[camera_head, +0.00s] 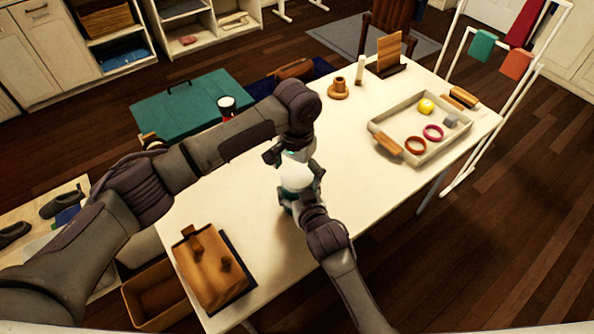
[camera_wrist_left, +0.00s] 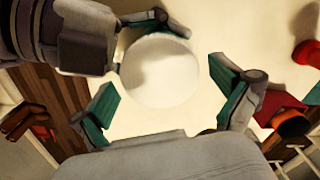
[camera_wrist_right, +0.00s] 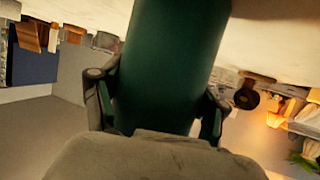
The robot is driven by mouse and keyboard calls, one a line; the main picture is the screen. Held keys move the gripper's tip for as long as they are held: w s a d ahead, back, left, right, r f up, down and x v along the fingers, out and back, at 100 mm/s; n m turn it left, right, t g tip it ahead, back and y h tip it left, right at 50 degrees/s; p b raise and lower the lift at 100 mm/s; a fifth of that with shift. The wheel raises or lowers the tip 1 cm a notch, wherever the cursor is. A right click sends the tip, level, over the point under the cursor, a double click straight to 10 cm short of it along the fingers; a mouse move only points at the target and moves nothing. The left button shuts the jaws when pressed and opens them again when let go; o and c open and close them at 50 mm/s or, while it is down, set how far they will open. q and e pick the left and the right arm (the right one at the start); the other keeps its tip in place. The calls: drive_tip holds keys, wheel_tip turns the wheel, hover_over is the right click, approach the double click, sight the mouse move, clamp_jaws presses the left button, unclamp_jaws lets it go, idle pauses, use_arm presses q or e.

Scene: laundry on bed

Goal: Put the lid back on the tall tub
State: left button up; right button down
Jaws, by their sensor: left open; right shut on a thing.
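The tall tub (camera_wrist_right: 170,60) is a dark green cylinder in the right wrist view. My right gripper (camera_wrist_right: 158,112) is shut on it, one finger on each side. A smooth white round lid (camera_head: 296,178) shows at the top of the tub in the head view. It also shows as a white disc in the left wrist view (camera_wrist_left: 160,72). It appears to lie on the tub's top; I cannot tell whether it is fully seated. My left gripper (camera_head: 288,153) is open just above and behind it, with fingers apart on either side of the disc and no visible contact.
A tray (camera_head: 375,146) with rings, a yellow ball and a grey block lies at the right. A candle holder (camera_head: 338,90) and wooden stand (camera_head: 389,52) stand at the back.

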use_arm(q)
drive_tip(key=shift+r, duration=0.15)
drive_tip(key=shift+r, duration=2.15)
drive_tip(key=shift+r, duration=0.1)
wheel_tip(320, 180, up, 3)
drive_tip(key=n, duration=0.4)
drive_tip(key=shift+r+n, duration=0.15)
drive_tip(key=shift+n, duration=0.15)
drive_tip(key=shift+f, duration=4.05)
drive_tip(key=shift+c, duration=0.3)
